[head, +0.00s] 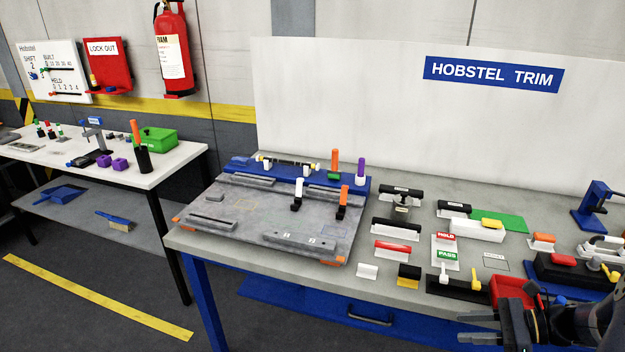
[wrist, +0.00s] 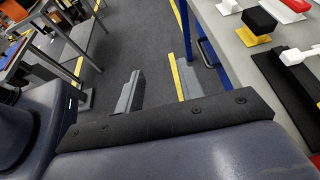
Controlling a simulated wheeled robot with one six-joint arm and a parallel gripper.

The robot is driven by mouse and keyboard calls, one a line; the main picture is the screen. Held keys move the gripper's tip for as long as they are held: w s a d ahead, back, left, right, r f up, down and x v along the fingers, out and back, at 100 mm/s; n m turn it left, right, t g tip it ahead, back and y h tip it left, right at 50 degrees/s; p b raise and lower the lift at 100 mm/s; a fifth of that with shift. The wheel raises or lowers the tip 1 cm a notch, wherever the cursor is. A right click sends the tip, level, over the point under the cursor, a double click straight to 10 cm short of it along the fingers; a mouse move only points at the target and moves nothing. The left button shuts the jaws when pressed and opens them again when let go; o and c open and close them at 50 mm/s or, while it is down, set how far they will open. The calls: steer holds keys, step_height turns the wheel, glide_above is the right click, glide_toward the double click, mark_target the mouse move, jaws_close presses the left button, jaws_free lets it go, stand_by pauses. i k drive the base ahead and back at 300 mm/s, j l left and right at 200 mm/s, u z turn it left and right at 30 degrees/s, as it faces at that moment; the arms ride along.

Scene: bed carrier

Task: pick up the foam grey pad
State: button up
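I cannot tell for sure which piece is the foam grey pad. A small flat grey piece (head: 215,197) lies at the left of the grey fixture plate (head: 235,232) in the head view and may be it. Longer grey bars lie on the same plate. My gripper (head: 464,328) is at the lower right of the head view, by the bench's front edge, well to the right of the plate. In the wrist view its two fingers (wrist: 158,78) stand apart with only floor showing between them. It is open and empty.
Black and white handled blocks (head: 396,230) and a red tray (head: 512,288) crowd the bench's right part. A second table (head: 165,172) stands left, across a floor gap.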

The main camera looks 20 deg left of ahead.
mark_target(217, 197)
steer(key=i+j, duration=0.2)
steer(key=j, duration=0.25)
steer(key=i+j+u, duration=0.1)
steer(key=j, duration=0.35)
steer(key=i+j, duration=0.25)
steer(key=j, duration=0.15)
steer(key=i+j+u, duration=0.1)
steer(key=j, duration=0.35)
steer(key=i+j, duration=0.55)
steer(key=j, duration=0.25)
steer(key=i+j+u, duration=0.1)
steer(key=j, duration=0.35)
steer(key=i, duration=0.1)
